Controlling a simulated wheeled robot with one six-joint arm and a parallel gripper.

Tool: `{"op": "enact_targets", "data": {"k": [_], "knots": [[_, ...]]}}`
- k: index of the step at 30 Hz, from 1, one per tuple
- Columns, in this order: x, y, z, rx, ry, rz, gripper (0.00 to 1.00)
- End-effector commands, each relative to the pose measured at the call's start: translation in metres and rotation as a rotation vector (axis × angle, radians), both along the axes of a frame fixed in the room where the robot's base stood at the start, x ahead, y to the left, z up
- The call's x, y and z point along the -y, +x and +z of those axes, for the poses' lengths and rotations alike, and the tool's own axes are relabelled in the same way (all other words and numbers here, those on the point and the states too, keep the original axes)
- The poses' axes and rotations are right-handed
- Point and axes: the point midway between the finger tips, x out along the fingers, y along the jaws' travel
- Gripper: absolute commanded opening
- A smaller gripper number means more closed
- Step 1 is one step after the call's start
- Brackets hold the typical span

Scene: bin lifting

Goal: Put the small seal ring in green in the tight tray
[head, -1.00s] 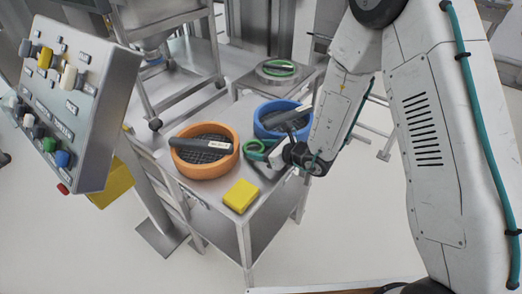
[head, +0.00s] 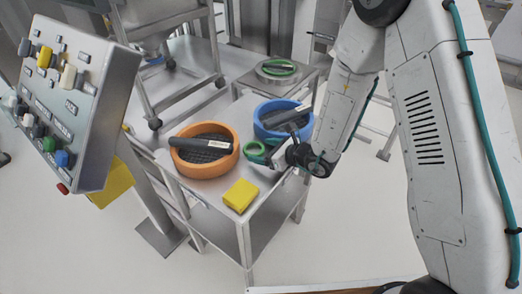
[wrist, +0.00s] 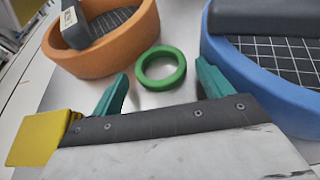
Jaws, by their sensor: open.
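A small green seal ring (head: 254,148) lies flat on the metal table between an orange round tray (head: 182,168) and a blue round tray (head: 262,129). In the wrist view the ring (wrist: 161,67) lies just ahead of my gripper (wrist: 161,74), roughly centred between its two teal fingertips. My gripper is open and holds nothing. In the wrist view the orange tray (wrist: 120,47) is ahead on the left and the blue tray (wrist: 238,86) on the right. Each tray has a mesh floor and a dark bar across it. I cannot tell which tray is the tight one.
A yellow block (head: 240,196) sits near the table's front edge, left of my gripper in the wrist view (wrist: 42,136). A button panel (head: 75,105) stands at the left.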

Motion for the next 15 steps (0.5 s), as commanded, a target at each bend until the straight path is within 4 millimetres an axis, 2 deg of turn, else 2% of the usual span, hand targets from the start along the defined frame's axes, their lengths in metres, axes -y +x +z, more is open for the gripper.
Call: {"op": "enact_targets", "data": {"k": [9,15], "knots": [[0.051,-0.038,0.027,0.001,0.0,-0.004,0.78],[0.072,-0.055,0.038,0.0,0.001,-0.002,0.78]]}}
